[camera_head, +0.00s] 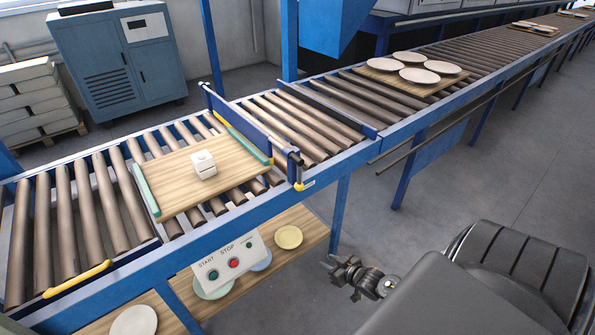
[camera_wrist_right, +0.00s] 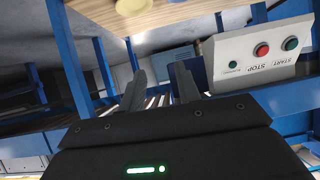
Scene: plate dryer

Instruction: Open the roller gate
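The roller conveyor (camera_head: 335,165) runs from lower left to upper right. Its near-left roller section (camera_head: 62,225) has a yellow handle (camera_head: 78,279) on the front rail and lies level with the rest; it looks like the roller gate. A blue crossbar (camera_head: 240,120) stands across the rollers further right, with a yellow-tipped latch part at its front end. My right gripper (camera_head: 338,270) is in front of the conveyor, right of the control box, touching nothing. In the wrist view its two fingers (camera_wrist_right: 160,85) are apart with nothing between them. My left gripper is not in view.
A wooden board (camera_head: 190,160) with a small white block lies on the rollers. The control box (camera_head: 230,263) with START and STOP buttons hangs below the front rail, also in the wrist view (camera_wrist_right: 262,50). A lower wooden shelf (camera_head: 300,222) holds several plates. Floor at right is clear.

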